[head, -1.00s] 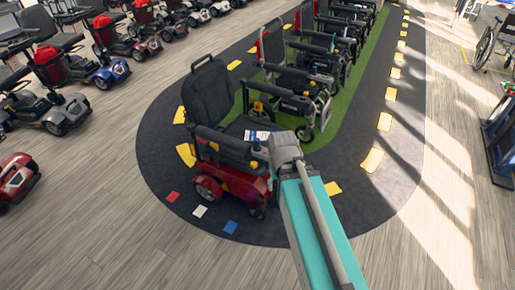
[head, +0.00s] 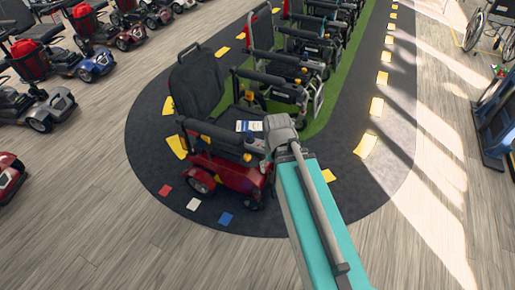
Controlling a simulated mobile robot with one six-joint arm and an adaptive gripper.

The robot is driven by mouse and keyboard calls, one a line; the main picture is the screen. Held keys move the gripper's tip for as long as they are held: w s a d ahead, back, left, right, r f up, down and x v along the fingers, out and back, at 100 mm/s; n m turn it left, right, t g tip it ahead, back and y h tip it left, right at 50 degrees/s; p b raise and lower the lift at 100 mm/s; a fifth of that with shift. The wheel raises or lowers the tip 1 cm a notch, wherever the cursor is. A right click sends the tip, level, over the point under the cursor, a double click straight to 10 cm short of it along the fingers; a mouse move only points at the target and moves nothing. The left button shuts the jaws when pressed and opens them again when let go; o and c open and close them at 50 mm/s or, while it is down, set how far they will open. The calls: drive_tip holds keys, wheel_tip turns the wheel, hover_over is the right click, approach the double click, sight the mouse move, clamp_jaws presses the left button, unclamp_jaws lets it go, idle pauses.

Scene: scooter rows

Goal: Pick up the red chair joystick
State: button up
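The red chair (head: 226,172) is a power wheelchair with a red base, black seat and tall black backrest. It stands at the near end of the dark mat, angled to the right. A small yellow-orange knob (head: 248,157) at the front end of its near armrest looks like the joystick, but it is too small to be sure. My teal arm link and its grey joint reach up from the bottom right and overlap the chair's right side. My gripper is not visible, so I cannot tell its state or whether it touches the chair.
More wheelchairs (head: 290,75) stand in a row behind on a green strip. Mobility scooters (head: 40,105) line the left. The dark mat (head: 350,185) has yellow markers. A manual wheelchair (head: 490,30) is at top right. Wooden floor (head: 100,235) in front is clear.

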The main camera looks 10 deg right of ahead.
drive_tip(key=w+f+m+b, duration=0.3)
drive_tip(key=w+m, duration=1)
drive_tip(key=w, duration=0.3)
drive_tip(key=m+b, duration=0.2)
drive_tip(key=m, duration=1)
hover_over(259, 143)
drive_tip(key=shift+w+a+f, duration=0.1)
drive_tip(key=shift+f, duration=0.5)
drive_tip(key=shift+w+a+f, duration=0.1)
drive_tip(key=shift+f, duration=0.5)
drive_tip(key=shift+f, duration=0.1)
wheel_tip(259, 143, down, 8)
drive_tip(key=b, duration=0.8)
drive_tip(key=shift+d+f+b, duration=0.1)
drive_tip(key=shift+b, duration=0.2)
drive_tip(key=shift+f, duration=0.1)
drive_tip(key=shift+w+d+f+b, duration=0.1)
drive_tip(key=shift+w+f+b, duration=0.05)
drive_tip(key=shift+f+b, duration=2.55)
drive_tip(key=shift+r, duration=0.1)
